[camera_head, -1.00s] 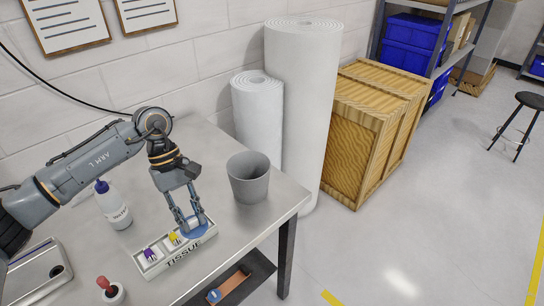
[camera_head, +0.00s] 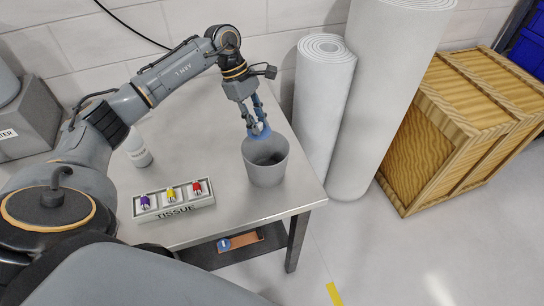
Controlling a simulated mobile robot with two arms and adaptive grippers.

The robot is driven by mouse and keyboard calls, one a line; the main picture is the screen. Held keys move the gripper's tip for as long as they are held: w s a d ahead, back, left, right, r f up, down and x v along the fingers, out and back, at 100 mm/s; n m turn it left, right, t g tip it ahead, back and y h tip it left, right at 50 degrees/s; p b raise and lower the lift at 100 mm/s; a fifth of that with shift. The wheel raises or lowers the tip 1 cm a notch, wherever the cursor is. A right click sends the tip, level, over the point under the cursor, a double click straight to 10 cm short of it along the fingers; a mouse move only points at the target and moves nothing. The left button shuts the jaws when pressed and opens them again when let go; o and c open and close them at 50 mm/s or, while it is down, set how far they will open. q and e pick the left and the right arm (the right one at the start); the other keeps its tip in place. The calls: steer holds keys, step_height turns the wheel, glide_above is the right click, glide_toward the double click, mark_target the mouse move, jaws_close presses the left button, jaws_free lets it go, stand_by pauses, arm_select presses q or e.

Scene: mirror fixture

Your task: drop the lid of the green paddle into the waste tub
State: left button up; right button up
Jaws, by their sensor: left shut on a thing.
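My left gripper (camera_head: 257,126) is shut on a small blue, round, lid-like piece (camera_head: 260,136). It holds the piece above the back of the rim of the grey waste tub (camera_head: 266,174). I cannot tell whether the piece touches the rim. The tub stands upright and open near the right end of the metal table. A light tray marked TISSUE (camera_head: 175,213) lies at the front of the table, with purple, yellow and red pieces in it. I see no green paddle. My right gripper is not in view.
A white bottle (camera_head: 138,152) stands behind the tray. A brown strip with a blue round thing (camera_head: 223,244) lies on the lower shelf. White rolls (camera_head: 322,105) and a wooden crate (camera_head: 440,135) stand right of the table. The tabletop (camera_head: 205,160) between tray and tub is clear.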

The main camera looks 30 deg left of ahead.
arm_select(q)
step_height(320, 180, down, 4)
steer(key=shift+f+b, duration=0.1)
steer(key=shift+b, duration=0.6)
steer(key=shift+f, duration=0.5)
steer(key=o, duration=0.8)
steer(key=shift+c, duration=0.2)
steer(key=v, duration=1.2)
steer(key=shift+d, duration=0.1)
